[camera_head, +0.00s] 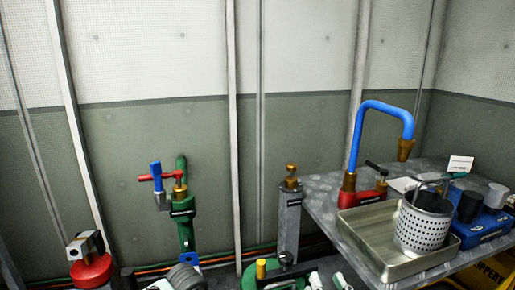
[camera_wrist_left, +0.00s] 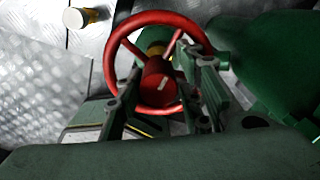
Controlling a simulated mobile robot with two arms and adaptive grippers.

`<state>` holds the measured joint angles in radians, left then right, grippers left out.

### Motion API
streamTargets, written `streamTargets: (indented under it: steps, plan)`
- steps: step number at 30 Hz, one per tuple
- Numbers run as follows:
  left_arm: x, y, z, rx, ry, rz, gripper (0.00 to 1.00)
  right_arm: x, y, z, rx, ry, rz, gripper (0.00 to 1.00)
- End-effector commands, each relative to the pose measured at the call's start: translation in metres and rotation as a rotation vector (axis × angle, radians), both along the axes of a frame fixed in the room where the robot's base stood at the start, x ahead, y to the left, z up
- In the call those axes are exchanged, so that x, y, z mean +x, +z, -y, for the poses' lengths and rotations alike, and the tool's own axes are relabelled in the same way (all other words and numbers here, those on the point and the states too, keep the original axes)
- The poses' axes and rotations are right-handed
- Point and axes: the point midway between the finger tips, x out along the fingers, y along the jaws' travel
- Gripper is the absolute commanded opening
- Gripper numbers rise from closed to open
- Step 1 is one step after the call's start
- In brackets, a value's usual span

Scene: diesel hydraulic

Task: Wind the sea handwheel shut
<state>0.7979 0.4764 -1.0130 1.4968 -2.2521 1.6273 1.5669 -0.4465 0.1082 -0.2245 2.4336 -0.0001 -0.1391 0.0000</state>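In the left wrist view a red handwheel (camera_wrist_left: 112,46) with spokes and a thick red hub (camera_wrist_left: 158,84) fills the middle. A pale mark shows on the hub's face. My left gripper (camera_wrist_left: 163,108) is open, with one finger left of the hub and one right of it, overlapping the lower wheel. Gaps show between hub and fingers; whether a finger touches the rim or a spoke I cannot tell. No label is readable on this wheel. My right gripper is not in view, and neither gripper is clear in the head view.
In the head view a green valve (camera_head: 184,225) with a red and blue handle stands by the wall. A grey post (camera_head: 289,222) stands right of it. A metal bench (camera_head: 325,205) at right bears a tray (camera_head: 372,250), a perforated basket (camera_head: 422,228) and a blue-piped red fitting (camera_head: 366,197).

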Motion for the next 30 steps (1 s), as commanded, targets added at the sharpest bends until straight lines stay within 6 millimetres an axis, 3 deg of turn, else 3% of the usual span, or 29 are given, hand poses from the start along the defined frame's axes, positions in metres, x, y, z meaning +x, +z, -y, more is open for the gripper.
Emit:
streamTargets:
  steps: [1,15,30]
  plan:
    - [-0.0024,-0.0074,-0.0023,0.006,0.002,-0.006,0.35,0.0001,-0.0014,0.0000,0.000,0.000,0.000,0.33]
    - [-0.0042,-0.0074,-0.0026,0.007,0.039,-0.011,0.35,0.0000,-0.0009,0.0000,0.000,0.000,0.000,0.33]
    - [-0.0056,-0.0072,-0.0019,0.005,0.837,-0.013,0.35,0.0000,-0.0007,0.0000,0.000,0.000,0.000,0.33]
